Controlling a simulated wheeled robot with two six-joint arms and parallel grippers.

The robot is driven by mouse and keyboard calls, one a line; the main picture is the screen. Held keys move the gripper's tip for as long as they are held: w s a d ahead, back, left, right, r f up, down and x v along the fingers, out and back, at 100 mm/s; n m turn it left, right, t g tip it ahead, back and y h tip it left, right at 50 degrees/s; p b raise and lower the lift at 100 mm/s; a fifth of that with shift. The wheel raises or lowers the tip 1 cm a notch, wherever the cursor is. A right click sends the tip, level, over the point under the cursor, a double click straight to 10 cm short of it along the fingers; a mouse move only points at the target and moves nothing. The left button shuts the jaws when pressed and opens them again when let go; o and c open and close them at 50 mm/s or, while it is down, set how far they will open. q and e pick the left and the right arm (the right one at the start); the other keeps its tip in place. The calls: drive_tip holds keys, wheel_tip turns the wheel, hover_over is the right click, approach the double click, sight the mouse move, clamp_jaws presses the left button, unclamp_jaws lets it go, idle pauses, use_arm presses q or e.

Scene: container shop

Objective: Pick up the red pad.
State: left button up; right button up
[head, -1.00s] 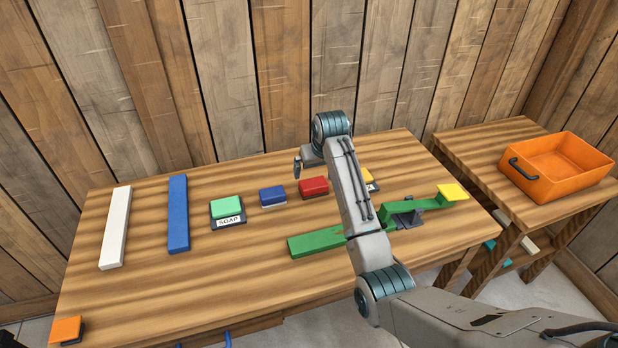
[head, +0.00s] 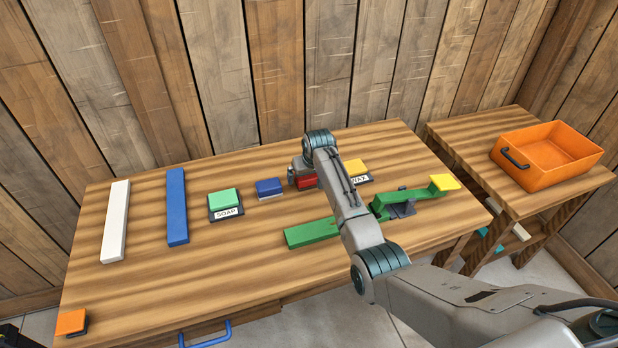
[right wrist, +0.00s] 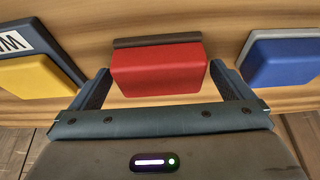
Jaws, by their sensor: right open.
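The red pad (head: 307,181) lies on the wooden table between the blue pad and the yellow pad, partly hidden by my right arm in the head view. In the right wrist view the red pad (right wrist: 158,70) sits between the two fingers of my right gripper (right wrist: 160,85). That gripper is open, with one finger on each side of the pad; whether either touches it I cannot tell. In the head view my right gripper (head: 293,177) is down at the pad, mostly hidden by its own wrist. My left gripper is not in view.
The blue pad (head: 269,187) and the yellow pad (head: 355,166) stand close on either side. A green pad (head: 223,197) on a soap label, a green lever (head: 315,232), and white (head: 115,220) and blue bars (head: 177,207) share the table (head: 150,285). An orange crate (head: 545,180) stands right.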

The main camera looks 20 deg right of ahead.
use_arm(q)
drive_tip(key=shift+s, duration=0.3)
use_arm(e)
drive_tip(key=shift+c, duration=1.1)
drive_tip(key=c, duration=0.8)
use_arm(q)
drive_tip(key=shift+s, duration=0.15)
use_arm(e)
drive_tip(key=shift+c, duration=0.2)
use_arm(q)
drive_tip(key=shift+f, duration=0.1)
